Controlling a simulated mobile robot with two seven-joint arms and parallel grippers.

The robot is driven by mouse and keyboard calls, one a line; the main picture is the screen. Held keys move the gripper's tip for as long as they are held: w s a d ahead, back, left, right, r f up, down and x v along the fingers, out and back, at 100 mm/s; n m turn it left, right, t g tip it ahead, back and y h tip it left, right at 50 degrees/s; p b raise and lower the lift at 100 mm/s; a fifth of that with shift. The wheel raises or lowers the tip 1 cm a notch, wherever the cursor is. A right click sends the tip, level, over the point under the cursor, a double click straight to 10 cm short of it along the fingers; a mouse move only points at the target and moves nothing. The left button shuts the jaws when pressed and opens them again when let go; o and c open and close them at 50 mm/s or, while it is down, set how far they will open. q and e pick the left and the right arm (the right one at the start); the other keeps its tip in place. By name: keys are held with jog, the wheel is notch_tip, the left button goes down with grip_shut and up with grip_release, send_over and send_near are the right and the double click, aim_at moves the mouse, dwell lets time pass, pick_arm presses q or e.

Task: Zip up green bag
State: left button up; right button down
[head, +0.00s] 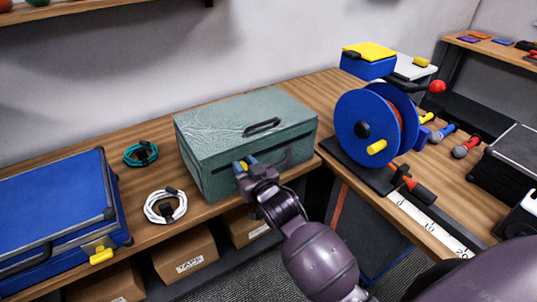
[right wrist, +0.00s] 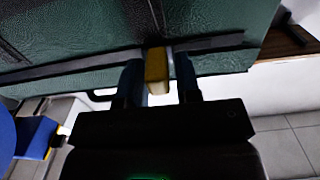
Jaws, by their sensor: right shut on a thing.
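The green bag (head: 222,125) is a boxy case with a dark handle on its lid, standing on the wooden bench. A dark zip track (right wrist: 60,70) runs along its front side. The lid looks down. My left gripper is not in view.
A blue case (head: 55,215) stands at the left. A teal cable coil (head: 141,153) and a white cable coil (head: 165,206) lie between it and the bag. A blue cable reel (head: 360,110) stands to the right. Cardboard boxes (head: 185,256) sit on the shelf below.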

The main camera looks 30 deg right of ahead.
aim_at(220, 167)
jog(key=shift+s+a, duration=0.2)
jog(key=shift+a, duration=2.55)
jog(key=c, duration=1)
grip_release()
jog(key=shift+a, duration=0.15)
jog(key=shift+c, duration=0.2)
jog(key=shift+s+d+p, duration=0.2)
jog(key=shift+s+p, duration=0.1)
jog(key=shift+s, duration=0.35)
jog(key=s, duration=0.9)
jog(key=shift+s+d, duration=0.25)
jog(key=shift+d, duration=0.1)
